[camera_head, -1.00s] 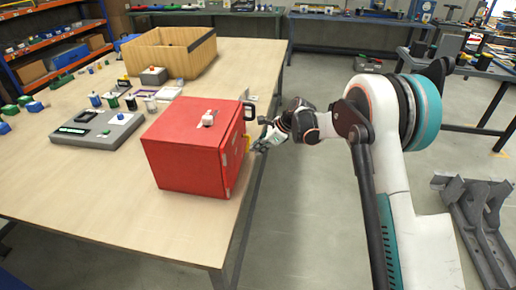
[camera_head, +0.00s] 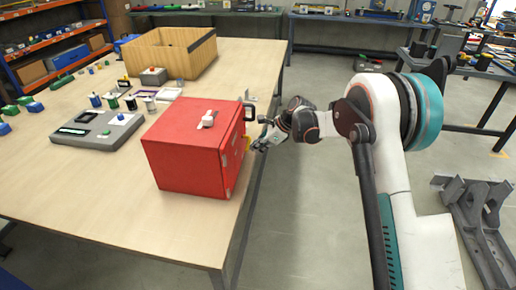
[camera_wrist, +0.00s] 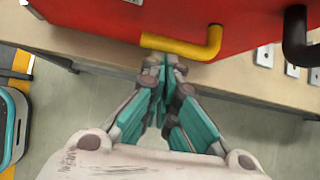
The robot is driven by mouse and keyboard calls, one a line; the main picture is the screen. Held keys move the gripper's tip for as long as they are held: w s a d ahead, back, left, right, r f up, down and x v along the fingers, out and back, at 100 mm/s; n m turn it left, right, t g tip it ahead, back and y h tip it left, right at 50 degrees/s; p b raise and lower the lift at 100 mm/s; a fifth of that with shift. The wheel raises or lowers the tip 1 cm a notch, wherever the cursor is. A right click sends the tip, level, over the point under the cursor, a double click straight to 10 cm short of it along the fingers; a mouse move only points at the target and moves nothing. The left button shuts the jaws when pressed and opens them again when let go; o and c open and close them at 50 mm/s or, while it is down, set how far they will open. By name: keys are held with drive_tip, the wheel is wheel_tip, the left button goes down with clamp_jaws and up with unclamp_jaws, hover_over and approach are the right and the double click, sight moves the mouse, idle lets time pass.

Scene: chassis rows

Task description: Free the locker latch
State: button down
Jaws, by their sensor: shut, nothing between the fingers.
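The red locker (camera_head: 193,148) stands on the wooden table near its right edge, its front facing right toward my arm. A yellow latch handle, bent at one end, sits on the red front in the wrist view (camera_wrist: 183,46); in the head view only a small yellow bit (camera_head: 248,142) shows. A black handle (camera_wrist: 296,33) is on the same front to the right of the latch. My gripper (camera_wrist: 164,68) is shut and empty, its tips right by the straight part of the yellow latch. I cannot tell whether they touch it. It also shows in the head view (camera_head: 259,145).
A grey panel box (camera_head: 97,131) and several small bottles stand left of the locker. An open wooden crate (camera_head: 170,53) is behind. Metal plates (camera_wrist: 264,56) lie on the table edge.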

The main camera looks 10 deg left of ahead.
drive_tip(key=shift+r, duration=0.45)
wheel_tip(320, 180, down, 4)
drive_tip(key=d+b, duration=0.2)
drive_tip(key=d, duration=0.1)
drive_tip(key=w+p+v, duration=0.1)
drive_tip(key=p+v, duration=0.2)
drive_tip(key=v, duration=0.7)
drive_tip(key=shift+a+r+p, duration=0.25)
drive_tip(key=shift+p, duration=0.15)
